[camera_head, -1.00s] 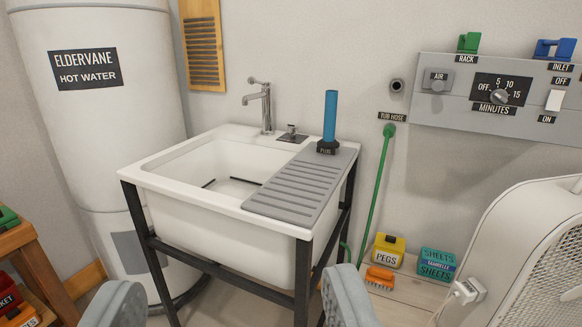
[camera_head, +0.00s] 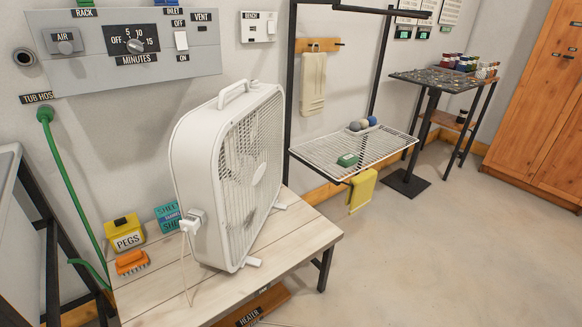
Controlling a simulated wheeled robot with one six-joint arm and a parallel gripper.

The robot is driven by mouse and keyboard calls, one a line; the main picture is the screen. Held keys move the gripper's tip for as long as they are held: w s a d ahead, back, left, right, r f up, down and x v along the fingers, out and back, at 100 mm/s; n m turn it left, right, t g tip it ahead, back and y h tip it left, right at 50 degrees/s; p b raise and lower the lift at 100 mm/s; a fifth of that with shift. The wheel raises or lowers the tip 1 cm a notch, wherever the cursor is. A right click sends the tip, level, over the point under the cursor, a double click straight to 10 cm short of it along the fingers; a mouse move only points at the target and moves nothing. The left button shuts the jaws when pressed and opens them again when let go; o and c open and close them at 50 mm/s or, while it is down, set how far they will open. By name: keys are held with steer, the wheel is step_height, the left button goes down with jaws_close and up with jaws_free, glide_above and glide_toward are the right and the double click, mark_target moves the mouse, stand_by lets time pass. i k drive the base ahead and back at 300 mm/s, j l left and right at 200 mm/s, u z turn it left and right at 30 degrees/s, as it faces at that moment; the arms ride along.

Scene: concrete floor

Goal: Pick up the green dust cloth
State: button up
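A small green block-like item (camera_head: 347,160) lies on the white wire rack (camera_head: 325,165), near its front edge. It has a pale mark on it. I cannot tell whether it is the green dust cloth. A yellow cloth (camera_head: 362,190) hangs from the rack's front edge, just below and right of the green item. No other green cloth shows clearly. My gripper is out of the picture, so its opening and anything in it are hidden.
A white box fan (camera_head: 232,175) stands on a pale wooden bench (camera_head: 180,295), left of the rack. A pegs box (camera_head: 123,232) and an orange brush (camera_head: 131,262) are beside it. Grey and blue balls (camera_head: 362,124) sit at the rack's back. Open floor (camera_head: 430,265) lies right.

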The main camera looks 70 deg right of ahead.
mark_target(347, 161)
steer(key=z, duration=2.45)
